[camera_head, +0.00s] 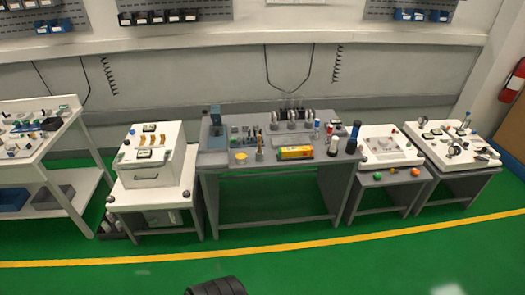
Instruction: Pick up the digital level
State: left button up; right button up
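I cannot tell for certain which object is the digital level; everything is small and far off. Two small dark-framed devices with pale faces lie on the white cart at left: one on its raised box top (149,127), one nearer the front (144,154). A yellow, green and red box-like item (295,153) lies on the grey middle table near its front edge. Neither of my grippers shows, and nothing in view is being held.
The grey table (225,168) carries many upright tools and bottles. The white cart (125,197) stands left of it; two low carts with white tops (368,157) (453,170) stand right. A white shelf (27,163) is far left.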

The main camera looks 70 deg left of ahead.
aim_at(296, 152)
jog(key=u, duration=1.95)
